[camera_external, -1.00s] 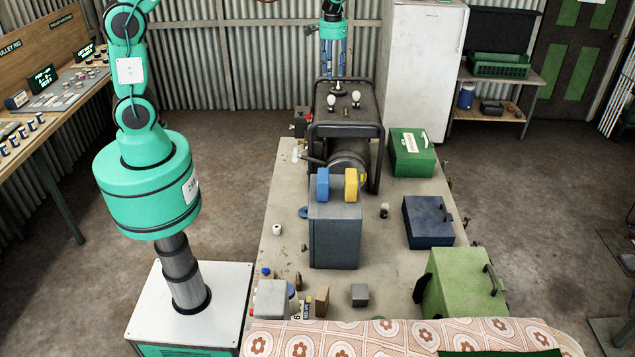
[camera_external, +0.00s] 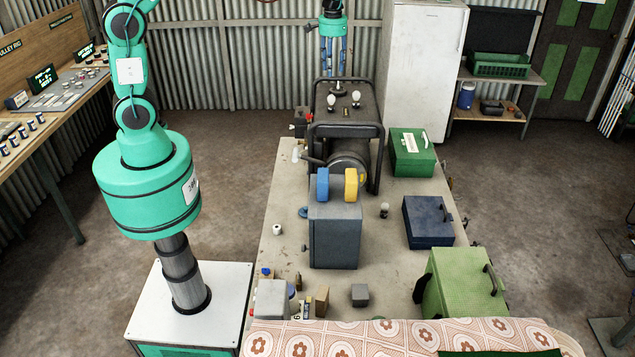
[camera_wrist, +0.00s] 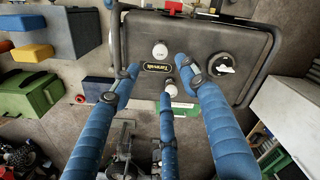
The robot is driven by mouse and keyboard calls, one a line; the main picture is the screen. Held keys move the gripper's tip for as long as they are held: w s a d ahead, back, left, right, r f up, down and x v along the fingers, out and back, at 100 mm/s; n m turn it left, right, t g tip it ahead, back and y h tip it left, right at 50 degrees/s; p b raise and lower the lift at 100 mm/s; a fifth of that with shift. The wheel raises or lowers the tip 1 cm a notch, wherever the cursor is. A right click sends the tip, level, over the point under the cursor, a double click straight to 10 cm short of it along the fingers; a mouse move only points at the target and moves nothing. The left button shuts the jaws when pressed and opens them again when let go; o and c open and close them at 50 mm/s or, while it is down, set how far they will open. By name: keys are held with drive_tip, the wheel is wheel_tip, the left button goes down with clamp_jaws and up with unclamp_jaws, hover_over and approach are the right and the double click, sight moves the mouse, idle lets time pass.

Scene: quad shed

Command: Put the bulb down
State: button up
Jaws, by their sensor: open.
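Two white bulbs stand on the top of the dark generator (camera_external: 345,130): a left bulb (camera_external: 331,101) and a right bulb (camera_external: 356,98). In the wrist view the top shows two round white bulbs, one farther up (camera_wrist: 160,51) and one lower (camera_wrist: 167,84). My gripper (camera_external: 333,72) hangs above the far end of the generator with its blue fingers pointing down. In the wrist view its fingers (camera_wrist: 157,67) are spread and hold nothing. The lower bulb lies close to the middle fingertip; I cannot tell whether they touch.
Another bulb (camera_external: 384,210) stands on the workbench (camera_external: 285,205), right of the grey box (camera_external: 335,240) with blue and yellow pieces. A green box (camera_external: 412,155) and a blue box (camera_external: 428,222) line the right side. A white fridge (camera_external: 420,70) stands behind.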

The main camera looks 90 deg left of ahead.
drive_tip(key=s+d+r+m+t, duration=0.1)
drive_tip(key=s+d+r+m, duration=0.1)
drive_tip(key=s+d+r, duration=0.65)
drive_tip(key=s+d+r+m+t, duration=0.25)
drive_tip(key=s+d+r, duration=0.3)
drive_tip(key=d, duration=0.55)
drive_tip(key=s+d+m+t, duration=0.1)
drive_tip(key=s+d+m, duration=0.1)
drive_tip(key=s+d, duration=0.4)
drive_tip(key=s+d+f+m+t, duration=0.1)
drive_tip(key=s+d+m, duration=0.2)
drive_tip(key=s, duration=1)
drive_tip(key=d, duration=0.3)
drive_tip(key=shift+s+d+f, duration=0.15)
wheel_tip(320, 180, down, 18)
drive_tip(key=b, duration=1.8)
